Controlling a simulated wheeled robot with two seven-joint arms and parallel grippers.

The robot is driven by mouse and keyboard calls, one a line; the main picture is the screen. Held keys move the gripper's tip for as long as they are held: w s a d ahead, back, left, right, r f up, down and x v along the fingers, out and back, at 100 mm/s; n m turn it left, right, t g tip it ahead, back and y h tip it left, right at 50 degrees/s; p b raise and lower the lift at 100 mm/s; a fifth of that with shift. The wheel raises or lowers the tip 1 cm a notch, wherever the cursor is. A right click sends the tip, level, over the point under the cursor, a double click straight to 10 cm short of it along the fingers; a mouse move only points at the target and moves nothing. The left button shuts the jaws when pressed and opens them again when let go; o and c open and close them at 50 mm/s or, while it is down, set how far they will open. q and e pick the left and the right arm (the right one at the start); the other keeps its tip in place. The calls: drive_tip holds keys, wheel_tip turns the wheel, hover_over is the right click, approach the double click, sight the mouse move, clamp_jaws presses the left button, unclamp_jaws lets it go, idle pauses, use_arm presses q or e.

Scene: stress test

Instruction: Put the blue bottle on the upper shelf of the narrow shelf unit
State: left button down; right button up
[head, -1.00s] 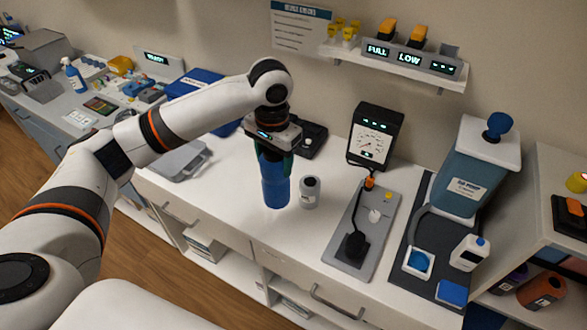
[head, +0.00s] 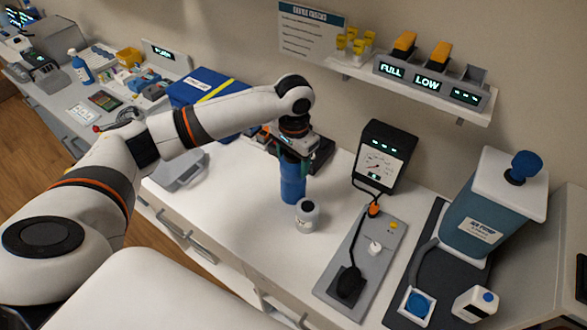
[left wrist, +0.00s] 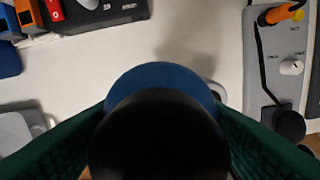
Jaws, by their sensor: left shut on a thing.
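The blue bottle (head: 292,188) is upright in my left gripper (head: 293,158), above the white counter in the head view. Whether its base touches the counter is hard to tell. In the left wrist view I look down on its black cap (left wrist: 158,135) and blue shoulder (left wrist: 160,75), between the green fingers of my left gripper (left wrist: 160,125). The fingers are shut on the bottle. My right gripper is not in view. A pale panel at the right edge (head: 562,255) may belong to the narrow shelf unit; its shelves do not show now.
A small white jar (head: 306,218) stands close in front of the bottle. To the right are a gauge box (head: 384,157), a grey plate with a cable (head: 375,245) and a large teal tank (head: 485,215). A wall shelf (head: 440,95) hangs above. Bare counter lies left of the jar.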

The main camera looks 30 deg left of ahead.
use_arm(q)
drive_tip(key=f, duration=0.3)
drive_tip(key=shift+w+f+p, duration=0.15)
drive_tip(key=shift+w+p, duration=0.1)
drive_tip(key=shift+p, duration=0.15)
drive_tip(key=shift+f, duration=0.35)
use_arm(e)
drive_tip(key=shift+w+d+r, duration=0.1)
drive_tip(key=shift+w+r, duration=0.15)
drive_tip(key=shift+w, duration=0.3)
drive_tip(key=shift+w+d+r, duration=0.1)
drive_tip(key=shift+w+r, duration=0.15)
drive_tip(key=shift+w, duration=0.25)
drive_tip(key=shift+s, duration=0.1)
use_arm(q)
drive_tip(key=c, duration=0.7)
unclamp_jaws()
drive_tip(key=shift+f, duration=0.15)
drive_tip(key=o, duration=0.3)
drive_tip(key=shift+s, duration=0.1)
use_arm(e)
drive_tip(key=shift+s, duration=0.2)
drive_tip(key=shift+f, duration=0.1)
